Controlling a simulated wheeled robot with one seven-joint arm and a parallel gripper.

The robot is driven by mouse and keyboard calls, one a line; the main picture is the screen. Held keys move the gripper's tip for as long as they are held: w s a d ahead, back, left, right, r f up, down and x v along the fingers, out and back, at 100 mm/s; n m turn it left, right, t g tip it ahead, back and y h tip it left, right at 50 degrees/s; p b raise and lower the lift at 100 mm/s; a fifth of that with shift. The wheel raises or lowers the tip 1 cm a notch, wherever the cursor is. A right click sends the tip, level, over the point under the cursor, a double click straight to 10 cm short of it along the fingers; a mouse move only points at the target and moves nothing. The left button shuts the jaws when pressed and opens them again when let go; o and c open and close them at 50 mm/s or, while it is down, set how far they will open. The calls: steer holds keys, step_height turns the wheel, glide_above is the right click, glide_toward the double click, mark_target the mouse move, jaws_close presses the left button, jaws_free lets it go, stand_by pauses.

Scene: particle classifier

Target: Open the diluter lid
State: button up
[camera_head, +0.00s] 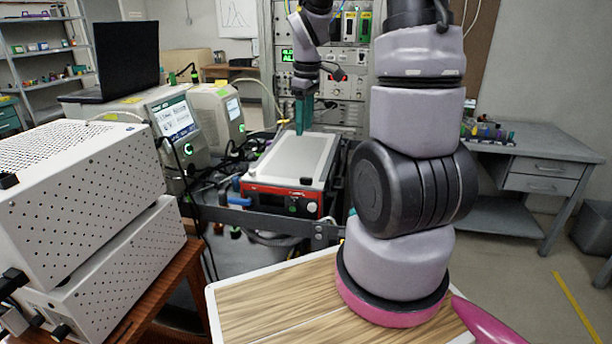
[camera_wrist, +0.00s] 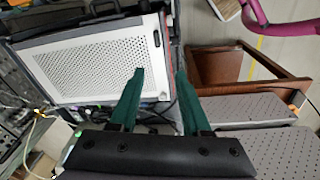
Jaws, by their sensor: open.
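The device that looks like the diluter has a red front (camera_head: 282,200) and a flat pale lid (camera_head: 292,158), which lies shut. A small black catch (camera_head: 307,181) sits at the lid's front edge. In the wrist view the lid is a white perforated panel (camera_wrist: 97,62) with a dark catch (camera_wrist: 156,38) near its right edge. My gripper (camera_head: 301,128) points down above the far part of the device. Its teal fingers are apart and empty in the wrist view (camera_wrist: 160,74). One fingertip overlaps the panel's lower right corner in the picture; the other lies to the right of the panel.
White perforated boxes (camera_head: 85,190) stand on a wooden table at the left. An instrument with a screen (camera_head: 175,118) and a laptop (camera_head: 127,60) stand behind them. Cables run beside the device. A tall instrument rack (camera_head: 345,95) stands behind it. Open floor shows at the right.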

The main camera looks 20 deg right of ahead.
mark_target(306, 174)
steer(key=f+n, duration=0.1)
steer(key=f, duration=0.4)
steer(key=w+d+f+n, duration=0.1)
steer(key=f, duration=0.5)
steer(key=f+g, duration=0.1)
steer(key=f, duration=0.5)
steer(key=shift+w+d+f+n, duration=0.1)
steer(key=shift+w+d+n, duration=0.05)
steer(key=shift+w+n, duration=0.25)
jaws_close()
stand_by(0.5)
